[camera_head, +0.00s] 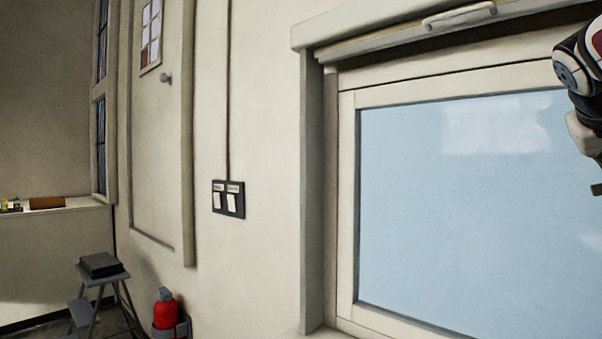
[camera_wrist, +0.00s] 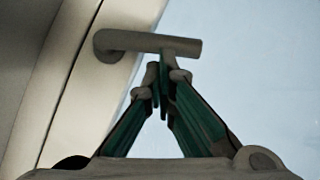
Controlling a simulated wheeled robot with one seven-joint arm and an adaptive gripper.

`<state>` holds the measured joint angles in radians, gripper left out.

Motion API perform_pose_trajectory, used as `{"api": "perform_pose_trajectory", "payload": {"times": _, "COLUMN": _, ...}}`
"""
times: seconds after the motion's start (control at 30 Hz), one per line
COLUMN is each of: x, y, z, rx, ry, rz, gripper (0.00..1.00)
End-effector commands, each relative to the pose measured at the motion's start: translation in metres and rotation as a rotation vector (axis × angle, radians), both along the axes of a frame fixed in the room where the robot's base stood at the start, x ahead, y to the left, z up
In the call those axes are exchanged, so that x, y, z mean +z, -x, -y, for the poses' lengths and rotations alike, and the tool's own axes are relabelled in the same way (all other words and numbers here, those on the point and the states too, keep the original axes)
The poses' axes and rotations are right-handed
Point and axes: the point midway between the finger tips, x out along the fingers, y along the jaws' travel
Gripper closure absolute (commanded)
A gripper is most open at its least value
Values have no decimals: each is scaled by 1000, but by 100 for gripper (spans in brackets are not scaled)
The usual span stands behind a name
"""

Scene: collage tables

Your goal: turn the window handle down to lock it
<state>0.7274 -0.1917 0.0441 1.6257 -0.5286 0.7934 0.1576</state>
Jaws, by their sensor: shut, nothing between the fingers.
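The window handle (camera_wrist: 150,42) shows in the wrist view as a grey lever with a rounded base at its left end, over the pale window frame (camera_wrist: 118,75). Its bar lies sideways in that picture, reaching over the blue pane. My gripper (camera_wrist: 164,82) is shut and empty, its green-sided fingers meeting just below the bar. The fingertips look very near the bar; I cannot tell whether they touch. In the head view the window pane (camera_head: 460,200) fills the right side, and this handle is not visible there. Part of my arm shows at the right edge.
A pale bar with a curved pull (camera_head: 460,17) runs above the window. A switch plate (camera_head: 228,199) is on the wall to the left. A step stool (camera_head: 101,266) and red extinguisher (camera_head: 164,311) stand at lower left. The space before the pane looks clear.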

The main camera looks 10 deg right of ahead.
Motion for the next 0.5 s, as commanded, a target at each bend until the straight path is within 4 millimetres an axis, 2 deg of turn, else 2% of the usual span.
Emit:
{"api": "perform_pose_trajectory", "payload": {"times": 0.03, "x": -10, "y": -5, "z": -1, "rx": 2, "ry": 25, "rz": -29, "gripper": 100}}
{"api": "perform_pose_trajectory", "payload": {"times": 0.5, "x": -42, "y": -4, "z": -1, "rx": 2, "ry": 295, "rz": -344, "gripper": 100}}
